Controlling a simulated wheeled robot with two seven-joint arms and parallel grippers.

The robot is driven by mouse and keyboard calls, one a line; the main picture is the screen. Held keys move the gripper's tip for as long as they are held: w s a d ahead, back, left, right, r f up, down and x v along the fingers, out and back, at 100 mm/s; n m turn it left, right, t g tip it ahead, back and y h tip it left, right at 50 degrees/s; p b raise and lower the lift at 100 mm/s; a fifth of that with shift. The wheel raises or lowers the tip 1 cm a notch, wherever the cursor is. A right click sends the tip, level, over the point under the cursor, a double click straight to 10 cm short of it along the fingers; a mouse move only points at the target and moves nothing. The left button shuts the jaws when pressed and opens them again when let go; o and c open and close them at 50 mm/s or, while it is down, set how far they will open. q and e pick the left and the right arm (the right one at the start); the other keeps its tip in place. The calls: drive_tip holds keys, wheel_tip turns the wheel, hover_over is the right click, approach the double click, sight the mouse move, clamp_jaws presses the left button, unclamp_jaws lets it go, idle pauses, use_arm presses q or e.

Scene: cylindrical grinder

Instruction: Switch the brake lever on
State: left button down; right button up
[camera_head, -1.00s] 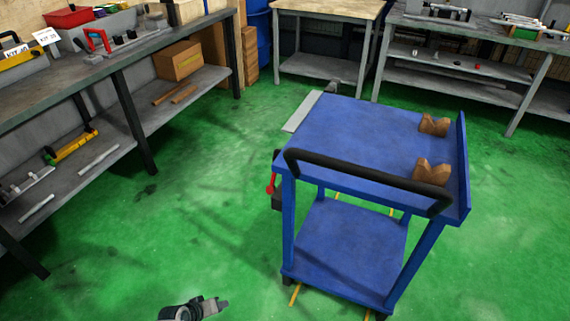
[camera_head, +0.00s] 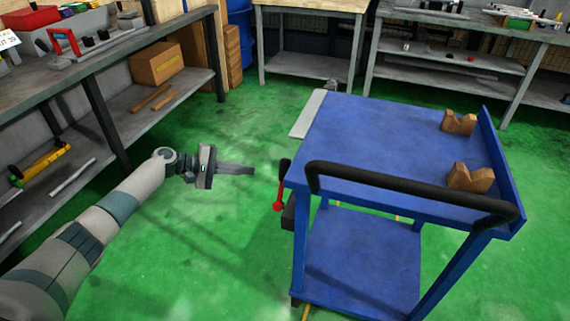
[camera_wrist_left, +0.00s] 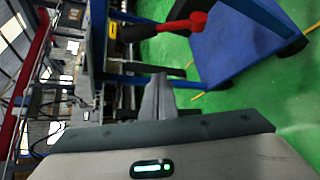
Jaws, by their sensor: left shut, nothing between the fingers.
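The brake lever (camera_head: 279,190) is on the left side of the blue cart (camera_head: 390,140). It has a black grip at the top and a red shaft with a round red end at the bottom. My left gripper (camera_head: 250,170) is left of the lever, apart from it, with its fingers shut and pointing right towards it. In the left wrist view the lever's red part (camera_wrist_left: 183,24) and black grip show beyond and above the shut fingers (camera_wrist_left: 160,90). A gap of unclear depth lies between them. My right gripper is not in view.
The cart has a black push bar (camera_head: 410,188) at its front and two wooden V-blocks (camera_head: 470,178) on top. A grey workbench with a shelf (camera_head: 155,107) stands at the left. Green floor (camera_head: 215,235) is clear between bench and cart.

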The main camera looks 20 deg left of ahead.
use_arm(q)
drive_tip(key=r, duration=0.1)
drive_tip(key=w+r, duration=0.1)
drive_tip(key=shift+w+r+h, duration=0.1)
drive_tip(key=shift+r+h, duration=0.2)
drive_tip(key=shift+r, duration=0.05)
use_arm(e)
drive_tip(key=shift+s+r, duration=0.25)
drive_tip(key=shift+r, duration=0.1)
use_arm(q)
drive_tip(key=shift+w+d, duration=0.1)
drive_tip(key=shift+d, duration=0.05)
